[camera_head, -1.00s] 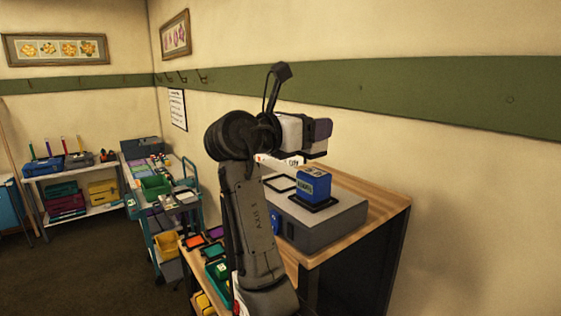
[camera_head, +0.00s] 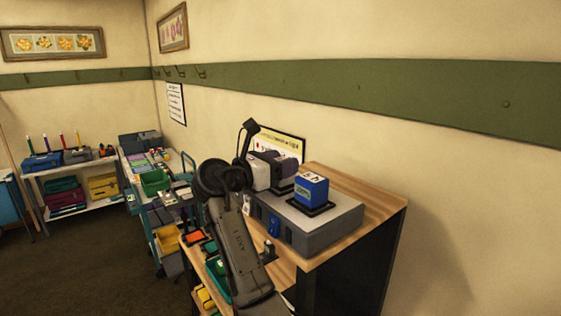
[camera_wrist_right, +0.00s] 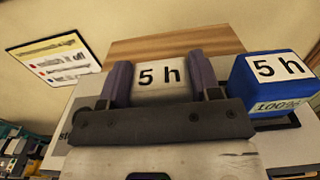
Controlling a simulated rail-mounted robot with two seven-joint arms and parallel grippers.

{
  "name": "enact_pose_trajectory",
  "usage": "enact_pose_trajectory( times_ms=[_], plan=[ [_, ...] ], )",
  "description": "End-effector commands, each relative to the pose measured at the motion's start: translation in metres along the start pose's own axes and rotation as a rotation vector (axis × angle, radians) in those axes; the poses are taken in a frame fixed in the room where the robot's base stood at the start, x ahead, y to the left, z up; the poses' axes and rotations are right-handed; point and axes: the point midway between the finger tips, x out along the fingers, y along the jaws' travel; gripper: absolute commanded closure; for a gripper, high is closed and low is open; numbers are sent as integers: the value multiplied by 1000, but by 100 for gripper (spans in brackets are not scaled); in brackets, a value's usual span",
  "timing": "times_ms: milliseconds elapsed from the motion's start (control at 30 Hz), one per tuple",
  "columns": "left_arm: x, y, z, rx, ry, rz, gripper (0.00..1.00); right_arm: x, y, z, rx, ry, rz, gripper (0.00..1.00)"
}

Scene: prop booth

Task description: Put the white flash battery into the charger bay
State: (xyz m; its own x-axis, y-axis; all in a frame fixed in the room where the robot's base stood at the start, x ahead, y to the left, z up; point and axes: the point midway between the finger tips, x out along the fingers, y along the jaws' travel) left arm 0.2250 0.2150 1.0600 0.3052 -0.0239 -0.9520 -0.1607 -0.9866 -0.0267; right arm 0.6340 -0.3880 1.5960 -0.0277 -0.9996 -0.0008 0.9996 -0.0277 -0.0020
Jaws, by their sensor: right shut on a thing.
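The white flash battery (camera_wrist_right: 160,88), marked "5 h", is between the purple fingers of my right gripper (camera_head: 284,168) in the right wrist view. In the head view the hand mostly hides it. The grey charger (camera_head: 335,229) sits on the wooden bench top. A blue battery (camera_head: 311,190) stands upright in its right bay; it also shows beside the gripper in the right wrist view (camera_wrist_right: 270,88). My right gripper is low over the charger's left bay, which it covers; I cannot tell whether the battery touches it. My left gripper is out of view.
A notice (camera_head: 288,146) stands behind the gripper against the wall. The bench top (camera_head: 378,196) is bare right of the charger. A lower shelf with coloured trays (camera_head: 208,248) lies front left. A teal cart (camera_head: 160,225) stands farther left.

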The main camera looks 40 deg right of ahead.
Motion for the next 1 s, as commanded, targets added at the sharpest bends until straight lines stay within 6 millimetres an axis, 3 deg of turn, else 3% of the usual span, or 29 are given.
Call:
enact_pose_trajectory(
  times_ms=[400, 433, 500, 700, 1000],
  plan=[
    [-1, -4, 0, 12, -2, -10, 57, 0, 0, -3, 1, -1, 0, 77],
    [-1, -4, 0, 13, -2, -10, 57, 0, 0, -4, 1, 0, 0, 41],
    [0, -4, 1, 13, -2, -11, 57, 0, 0, -4, 1, 0, 0, 34],
    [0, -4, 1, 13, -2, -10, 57, 0, 0, -3, 1, 0, 0, 17],
    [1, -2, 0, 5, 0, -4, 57, -2, 0, -1, 1, 0, 1, 17]
  ],
)
